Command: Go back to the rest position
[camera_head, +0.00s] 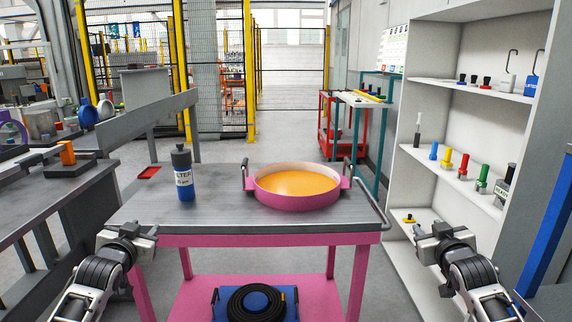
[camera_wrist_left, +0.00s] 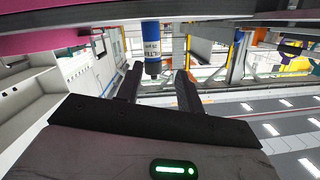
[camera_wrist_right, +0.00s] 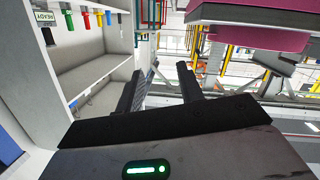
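My left gripper (camera_head: 142,234) is at the front left of the pink cart, beside its near edge. In the left wrist view its two fingers (camera_wrist_left: 157,86) stand apart with nothing between them; a blue bottle shows beyond them. My right gripper (camera_head: 444,234) is off the cart's front right corner, in front of the white shelf. In the right wrist view its fingers (camera_wrist_right: 165,85) are apart and empty. Neither gripper touches anything.
The pink cart's grey top (camera_head: 225,210) holds a blue filter bottle (camera_head: 184,175) and a pink pan (camera_head: 297,188) of orange liquid. A coiled black hose (camera_head: 256,303) lies on its lower shelf. A white shelf (camera_head: 465,130) stands right, a grey bench (camera_head: 60,195) left.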

